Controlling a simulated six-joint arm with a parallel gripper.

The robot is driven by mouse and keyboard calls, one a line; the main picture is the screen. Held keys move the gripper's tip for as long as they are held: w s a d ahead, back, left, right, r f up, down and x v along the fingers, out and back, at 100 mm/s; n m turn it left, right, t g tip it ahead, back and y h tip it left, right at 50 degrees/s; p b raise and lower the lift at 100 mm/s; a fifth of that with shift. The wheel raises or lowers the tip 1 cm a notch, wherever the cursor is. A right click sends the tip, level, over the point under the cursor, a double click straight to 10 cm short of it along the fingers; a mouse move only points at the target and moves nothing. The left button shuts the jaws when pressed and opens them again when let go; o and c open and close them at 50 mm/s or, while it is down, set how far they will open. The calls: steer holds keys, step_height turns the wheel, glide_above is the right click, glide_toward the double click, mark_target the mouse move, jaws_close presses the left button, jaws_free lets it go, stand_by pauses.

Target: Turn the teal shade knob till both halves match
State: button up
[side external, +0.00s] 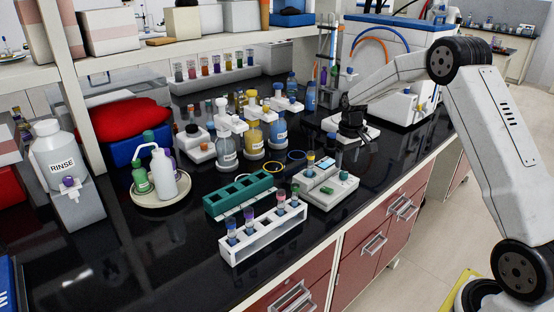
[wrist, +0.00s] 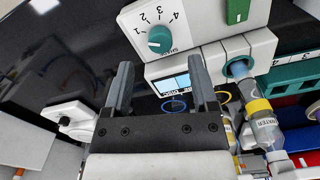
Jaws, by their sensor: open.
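The teal shade knob (wrist: 159,38) sits on a white panel with a numbered dial, near the top middle of the wrist view. It also shows small in the side view (side external: 343,175). A small blue display (wrist: 174,84) lies below it in the wrist view and on the white instrument (side external: 318,194) in the side view. I cannot clearly tell whether its halves match. My gripper (wrist: 160,80) is open and empty. In the wrist view its fingers lie below the knob, apart from it. In the side view my gripper (side external: 351,136) hangs above the bench behind the instrument.
A green slider (wrist: 238,10) is on the same instrument. A labelled water bottle (wrist: 265,130) stands near it. A white tube rack (side external: 262,235) and a green rack (side external: 240,194) stand left of the instrument. Bottles (side external: 254,137) crowd the bench behind.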

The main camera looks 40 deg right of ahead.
mark_target(344, 173)
steer(key=shift+f, duration=2.4)
jaws_close()
